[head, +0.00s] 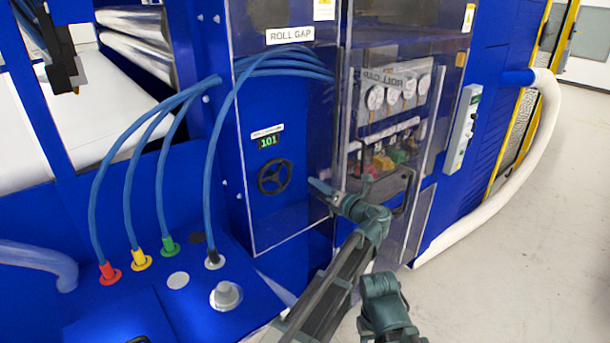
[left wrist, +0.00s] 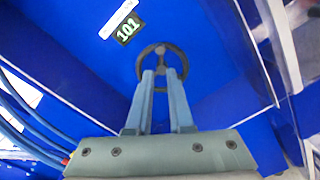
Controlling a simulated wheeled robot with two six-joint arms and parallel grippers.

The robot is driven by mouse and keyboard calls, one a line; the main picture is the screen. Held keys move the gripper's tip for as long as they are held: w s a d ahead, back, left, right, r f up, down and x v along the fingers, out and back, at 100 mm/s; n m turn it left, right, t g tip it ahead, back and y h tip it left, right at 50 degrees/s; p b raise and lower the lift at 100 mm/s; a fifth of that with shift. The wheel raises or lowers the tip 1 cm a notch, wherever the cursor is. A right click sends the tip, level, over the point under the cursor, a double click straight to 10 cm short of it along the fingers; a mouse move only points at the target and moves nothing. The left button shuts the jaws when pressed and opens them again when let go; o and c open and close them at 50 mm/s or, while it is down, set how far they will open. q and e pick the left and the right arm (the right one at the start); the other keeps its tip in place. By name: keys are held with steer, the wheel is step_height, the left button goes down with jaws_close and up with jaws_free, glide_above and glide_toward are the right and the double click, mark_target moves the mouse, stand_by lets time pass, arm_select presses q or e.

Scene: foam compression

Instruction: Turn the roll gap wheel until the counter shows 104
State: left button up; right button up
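The roll gap wheel (head: 275,177) is a dark handwheel with spokes on the blue panel. It also shows in the left wrist view (left wrist: 162,65), partly behind my fingers. The counter (head: 268,141) above it reads 101 in green digits; it reads the same in the left wrist view (left wrist: 129,29). My left gripper (head: 312,182) is just right of the wheel in the head view, pointing at it. In the left wrist view its two fingers (left wrist: 159,74) stand apart with a narrow gap, in front of the wheel. I cannot tell whether they touch it. My right gripper's fingers are not seen.
A clear cover with a ROLL GAP label (head: 290,35) surrounds the panel. Blue hoses (head: 160,170) run to coloured fittings at the lower left. Gauges (head: 392,97) sit behind a clear door at right. The floor (head: 530,270) is free at right.

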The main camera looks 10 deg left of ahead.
arm_select(q)
steer(key=shift+s+a+r+n, duration=0.1)
steer(key=shift+a+r+n, duration=0.05)
steer(key=shift+n, duration=0.4)
steer(key=shift+s+a+r+n, duration=0.1)
steer(key=shift+r+n, duration=0.05)
steer(key=shift+n, duration=0.4)
jaws_close()
steer(key=s+a+r+n+h+p, duration=0.15)
steer(key=n+p, duration=0.25)
steer(key=n, duration=1.4)
steer(key=s+a+r+n+h+p, duration=0.1)
steer(key=a+r+n+p, duration=0.15)
steer(key=n, duration=1.45)
steer(key=n+b, duration=0.2)
steer(key=n, duration=1.1)
glide_toward(281, 160)
steer(key=shift+t+h, duration=0.25)
steer(key=shift+t, duration=0.15)
steer(key=shift+x, duration=2)
